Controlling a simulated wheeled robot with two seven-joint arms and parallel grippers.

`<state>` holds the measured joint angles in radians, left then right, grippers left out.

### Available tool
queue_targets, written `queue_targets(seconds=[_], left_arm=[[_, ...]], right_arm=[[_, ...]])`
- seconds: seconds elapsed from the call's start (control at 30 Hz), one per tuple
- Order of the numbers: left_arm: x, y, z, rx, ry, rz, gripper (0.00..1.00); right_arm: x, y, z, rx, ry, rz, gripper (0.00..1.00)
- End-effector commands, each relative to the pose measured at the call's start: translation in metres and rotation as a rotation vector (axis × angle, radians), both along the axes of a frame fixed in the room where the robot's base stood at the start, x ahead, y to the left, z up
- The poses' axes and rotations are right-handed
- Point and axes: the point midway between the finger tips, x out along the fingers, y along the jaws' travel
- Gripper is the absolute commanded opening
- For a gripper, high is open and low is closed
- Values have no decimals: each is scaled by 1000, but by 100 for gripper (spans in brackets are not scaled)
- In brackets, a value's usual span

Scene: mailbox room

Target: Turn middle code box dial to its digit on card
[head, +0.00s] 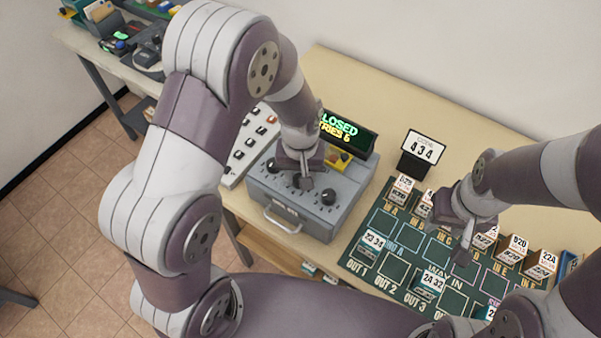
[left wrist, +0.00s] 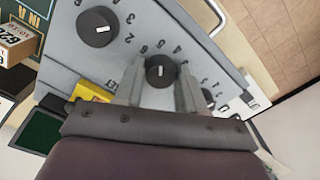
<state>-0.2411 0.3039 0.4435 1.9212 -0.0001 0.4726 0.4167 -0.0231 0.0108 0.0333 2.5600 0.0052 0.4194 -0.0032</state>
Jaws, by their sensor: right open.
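The grey code box (head: 292,219) stands on the table with a row of dark dials. The middle dial (left wrist: 159,70) shows in the left wrist view, with a white pointer mark and digits around it. My left gripper (left wrist: 160,75) has one finger on each side of this dial, with no clear gap between. In the head view my left gripper (head: 304,180) hides the middle dial. The code card (head: 424,149) stands right of the box and reads 434, so its middle digit is 3. My right gripper (head: 463,256) is open and empty above the green mat.
A display (head: 347,130) behind the dials reads closed and tries 6. A yellow part (head: 338,161) sits beside it. Right of the box lies the green mat (head: 392,268) with several labelled blocks. Another dial (head: 328,197) is close to my left gripper.

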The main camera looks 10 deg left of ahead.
Motion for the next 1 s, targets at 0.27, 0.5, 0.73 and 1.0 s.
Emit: queue_targets(seconds=[0.27, 0.5, 0.73, 1.0], left_arm=[[0, 0, 0, 0, -1, -1, 5], [1, 0, 1, 0, -1, -5, 5], [1, 0, 1, -1, -2, -16, 5], [1, 0, 2, 0, -3, -70, 5]], right_arm=[[0, 0, 0, 0, 0, 0, 43], [0, 0, 0, 0, 0, 0, 43], [0, 0, 1, 0, 0, 0, 43], [0, 0, 3, 0, 0, 0, 43]])
